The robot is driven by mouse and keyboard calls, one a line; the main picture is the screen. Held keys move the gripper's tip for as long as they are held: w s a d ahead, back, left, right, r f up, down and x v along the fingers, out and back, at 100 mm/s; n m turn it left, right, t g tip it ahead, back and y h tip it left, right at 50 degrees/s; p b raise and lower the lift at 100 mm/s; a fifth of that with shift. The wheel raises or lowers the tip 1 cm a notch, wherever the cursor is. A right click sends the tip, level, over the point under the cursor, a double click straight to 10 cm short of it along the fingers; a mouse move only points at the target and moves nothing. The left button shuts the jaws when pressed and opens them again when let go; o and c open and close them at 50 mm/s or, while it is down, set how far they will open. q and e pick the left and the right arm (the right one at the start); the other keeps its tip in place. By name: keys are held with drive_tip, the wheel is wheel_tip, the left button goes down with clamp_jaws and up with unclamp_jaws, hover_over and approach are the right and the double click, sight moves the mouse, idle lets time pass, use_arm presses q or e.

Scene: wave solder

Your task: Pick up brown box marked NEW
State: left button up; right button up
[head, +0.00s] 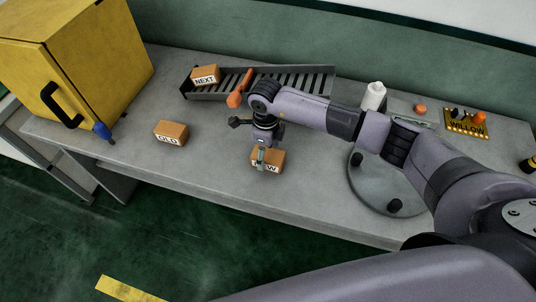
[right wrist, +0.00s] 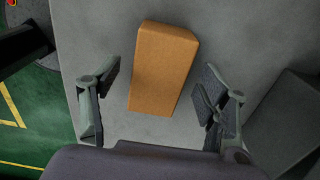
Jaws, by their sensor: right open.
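The brown box marked NEW (head: 274,161) lies on the grey bench near its front edge, its label partly covered by my right gripper (head: 261,160). In the right wrist view the box (right wrist: 162,66) shows its plain orange-brown top. My right gripper (right wrist: 162,100) is open there, with one finger on each side of the near part of the box and a gap on both sides. Whether the fingers are level with the box or above it I cannot tell. My left gripper is not in view.
A box marked OLD (head: 170,133) sits to the left on the bench (head: 215,170). A box marked NEXT (head: 205,75) is on the slatted conveyor (head: 290,80) behind. A yellow cabinet (head: 110,50) stands at left. A round plate (head: 375,185) and white bottle (head: 373,96) are at right.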

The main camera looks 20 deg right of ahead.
drive_tip(key=shift+f, duration=0.9)
drive_tip(key=c, duration=1.6)
